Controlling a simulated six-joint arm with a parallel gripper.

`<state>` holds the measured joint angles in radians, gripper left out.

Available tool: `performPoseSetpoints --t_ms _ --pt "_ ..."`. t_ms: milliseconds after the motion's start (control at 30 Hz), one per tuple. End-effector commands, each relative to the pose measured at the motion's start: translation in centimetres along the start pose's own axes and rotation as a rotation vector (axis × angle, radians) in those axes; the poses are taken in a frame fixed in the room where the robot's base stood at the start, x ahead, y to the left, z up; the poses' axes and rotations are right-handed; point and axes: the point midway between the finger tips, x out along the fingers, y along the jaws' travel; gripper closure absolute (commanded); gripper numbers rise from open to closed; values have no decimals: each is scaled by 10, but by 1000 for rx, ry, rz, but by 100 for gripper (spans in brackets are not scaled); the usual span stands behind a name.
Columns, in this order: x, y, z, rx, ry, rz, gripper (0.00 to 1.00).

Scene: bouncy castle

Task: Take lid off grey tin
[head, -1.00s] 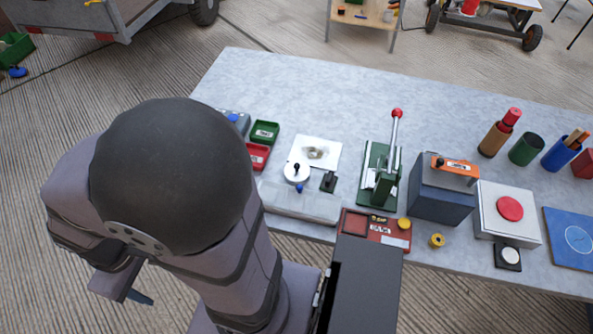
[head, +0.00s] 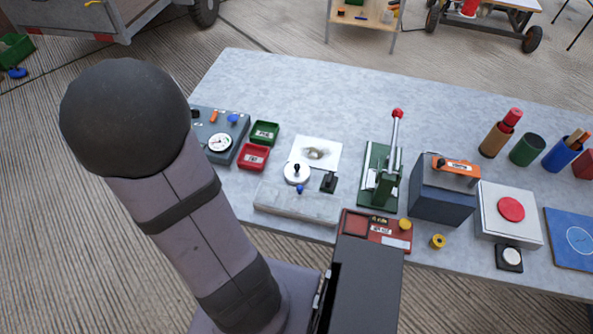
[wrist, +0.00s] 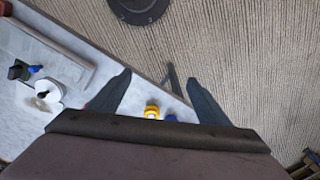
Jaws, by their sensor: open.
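A round pale-grey tin-like thing with a black knob on top (head: 297,173) stands on the bench, at the back of a low grey block; it looks like the grey tin with its lid on. In the wrist view a white round thing with a dark knob (wrist: 48,92) shows at the left, probably the same tin. My gripper (wrist: 158,76) is open, with nothing between its fingers, to the right of that tin and over the bench edge and floor. In the head view my gripper does not show; my arm rises at the left.
A green lever press (head: 380,178) stands to the right. Red (head: 253,157) and green trays (head: 264,133) and a gauge box (head: 220,142) lie left. The bench's back-left surface (head: 290,85) is clear.

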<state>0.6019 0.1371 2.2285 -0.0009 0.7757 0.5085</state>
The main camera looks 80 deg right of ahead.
Motion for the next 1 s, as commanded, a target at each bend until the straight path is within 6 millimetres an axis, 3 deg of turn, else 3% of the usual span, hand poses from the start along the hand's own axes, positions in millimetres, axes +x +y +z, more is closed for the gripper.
performPoseSetpoints --t_ms 33,100,167,300,500,600,800,1000 --pt "4 19 -22 141 -2 1 29" --pt "6 45 -49 331 -2 1 29" --pt "10 71 -69 493 -3 1 29" --pt "18 141 -107 869 -2 1 29" --pt "30 238 -131 1317 -2 1 29" --pt "35 274 -132 1472 -2 1 29" --pt "40 309 -131 1624 -2 1 29" --pt "42 312 -130 1640 -2 1 29"
